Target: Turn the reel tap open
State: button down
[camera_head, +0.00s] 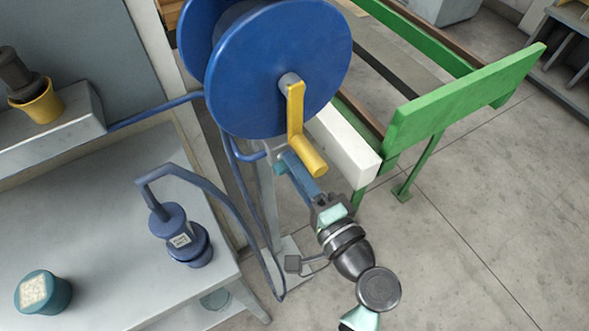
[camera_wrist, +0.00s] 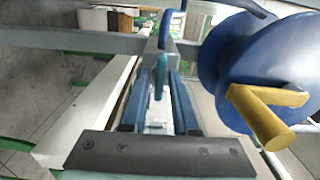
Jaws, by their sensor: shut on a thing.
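The blue hose reel (camera_head: 240,100) stands on a grey post, with a yellow crank (camera_head: 295,112) on its near face. The reel also shows at the right of the wrist view (camera_wrist: 225,60). The reel tap's teal lever (camera_wrist: 159,78) stands between my blue fingers in the wrist view. In the head view a bit of the teal tap (camera_head: 280,168) shows beside my fingertips, below the reel; the rest is hidden. My gripper (camera_head: 289,158) is shut on the tap lever, and its fingers also show in the wrist view (camera_wrist: 162,76).
The yellow crank (camera_wrist: 262,115) lies close to the right of my fingers. A green-framed bench (camera_head: 450,100) with a white beam (camera_head: 342,143) stands to the right. A grey table (camera_head: 100,225) at left holds a blue pump-like device (camera_head: 180,238) and a teal pot (camera_head: 43,293).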

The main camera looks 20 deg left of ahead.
jog(key=c, duration=0.9)
grip_release()
jog(key=v, duration=1.3)
jog(key=shift+b, duration=0.3)
